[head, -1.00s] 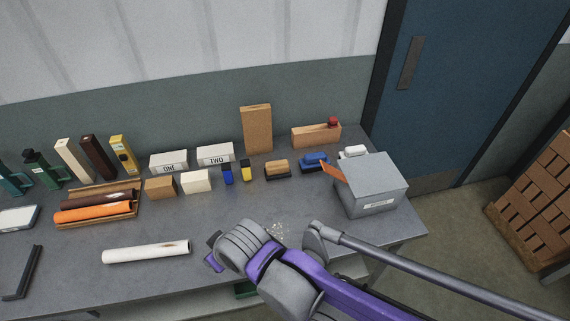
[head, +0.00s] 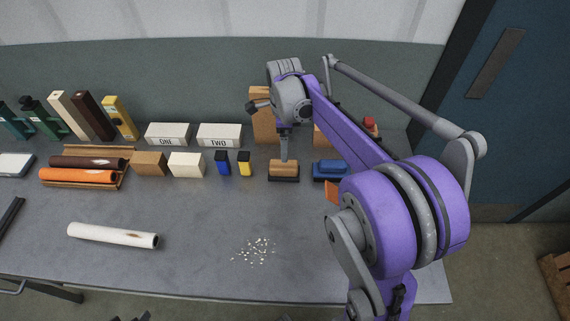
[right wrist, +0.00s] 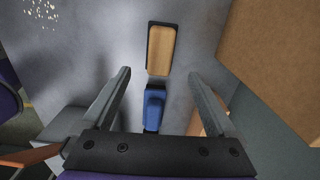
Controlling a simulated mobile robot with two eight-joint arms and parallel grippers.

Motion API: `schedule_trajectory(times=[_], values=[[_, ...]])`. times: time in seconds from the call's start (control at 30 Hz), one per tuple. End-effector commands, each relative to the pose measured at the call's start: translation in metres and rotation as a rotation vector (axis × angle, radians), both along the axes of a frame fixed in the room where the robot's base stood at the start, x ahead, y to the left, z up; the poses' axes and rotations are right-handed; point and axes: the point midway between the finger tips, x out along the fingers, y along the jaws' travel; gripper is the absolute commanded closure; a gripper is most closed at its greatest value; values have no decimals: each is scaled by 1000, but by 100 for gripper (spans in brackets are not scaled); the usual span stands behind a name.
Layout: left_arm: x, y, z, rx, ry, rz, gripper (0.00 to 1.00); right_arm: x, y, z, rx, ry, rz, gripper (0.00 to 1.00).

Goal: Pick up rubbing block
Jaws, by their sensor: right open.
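The rubbing block appears to be the wooden-topped block with a dark base (head: 284,167) lying on the workbench, also seen in the right wrist view (right wrist: 160,50). A similar low blue-topped block (head: 328,168) lies just right of it, and it shows nearer the jaws in the right wrist view (right wrist: 153,108). My right gripper (head: 284,150) points down over the wooden-topped block in the head view. In the right wrist view my right gripper (right wrist: 158,76) has its fingers wide apart with nothing held. My left gripper is not seen.
A tall tan board (head: 264,115) stands close behind the block. Yellow (head: 244,163) and blue (head: 222,162) small items stand to its left. White boxes, ONE (head: 168,134) and TWO (head: 218,134), stand behind. Pale crumbs (head: 255,250) lie in front; the bench front is mostly clear.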

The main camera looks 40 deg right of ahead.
Motion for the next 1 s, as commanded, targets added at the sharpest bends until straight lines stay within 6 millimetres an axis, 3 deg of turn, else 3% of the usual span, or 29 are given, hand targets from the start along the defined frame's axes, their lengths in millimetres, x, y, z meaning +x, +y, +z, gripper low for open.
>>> schedule_trajectory(times=[0.3,0.53,0.8,1.0], values=[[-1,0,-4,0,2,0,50,1,-2,-47,2,4,-26,7],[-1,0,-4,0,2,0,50,2,-2,-64,2,4,-24,7],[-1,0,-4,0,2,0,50,4,-2,-102,1,3,-23,7],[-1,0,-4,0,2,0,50,3,-2,-107,1,3,-24,7]])
